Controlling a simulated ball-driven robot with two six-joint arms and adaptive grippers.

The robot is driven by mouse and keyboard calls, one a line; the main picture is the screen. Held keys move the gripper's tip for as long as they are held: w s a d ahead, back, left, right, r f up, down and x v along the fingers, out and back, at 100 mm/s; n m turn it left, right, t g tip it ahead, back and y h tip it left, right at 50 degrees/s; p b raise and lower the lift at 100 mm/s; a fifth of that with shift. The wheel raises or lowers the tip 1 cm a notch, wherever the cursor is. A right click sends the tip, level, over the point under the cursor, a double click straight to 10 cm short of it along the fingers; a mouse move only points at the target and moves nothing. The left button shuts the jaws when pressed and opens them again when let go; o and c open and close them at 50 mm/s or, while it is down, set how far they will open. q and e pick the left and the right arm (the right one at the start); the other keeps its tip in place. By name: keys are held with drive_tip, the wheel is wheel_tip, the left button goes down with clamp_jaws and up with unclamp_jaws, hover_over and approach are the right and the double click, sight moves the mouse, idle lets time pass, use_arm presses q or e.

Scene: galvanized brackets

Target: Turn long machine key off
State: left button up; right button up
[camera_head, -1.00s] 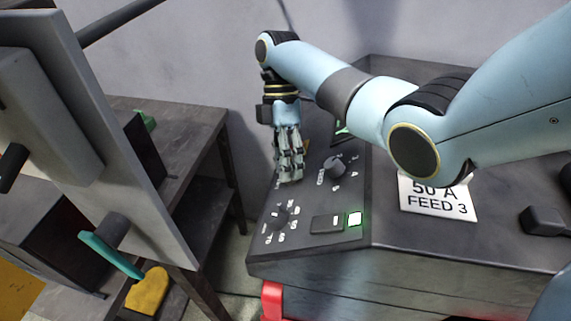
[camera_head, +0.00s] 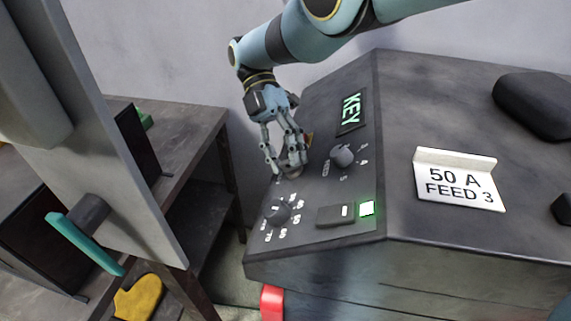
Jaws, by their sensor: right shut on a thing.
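The machine's dark sloped control panel (camera_head: 309,207) is at centre. My right gripper (camera_head: 287,168) reaches down to the panel's left edge, with its fingers closed around a small grey part, the key (camera_head: 292,174). The fingers hide most of it, so I cannot tell which way it points. A small orange-brown piece (camera_head: 309,139) shows just behind the fingers. A display (camera_head: 351,111) reads KEY in green letters. My left gripper is not in view.
Near the gripper are a round selector knob (camera_head: 342,155), a numbered dial (camera_head: 278,211) and a dark switch block (camera_head: 336,215). A sign (camera_head: 460,180) reads 50 A FEED 3. A workbench (camera_head: 190,130) and a grey upright panel (camera_head: 150,190) stand at left.

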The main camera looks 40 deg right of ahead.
idle(0.3)
drive_tip(key=o, duration=1.1)
drive_tip(key=shift+o, duration=0.2)
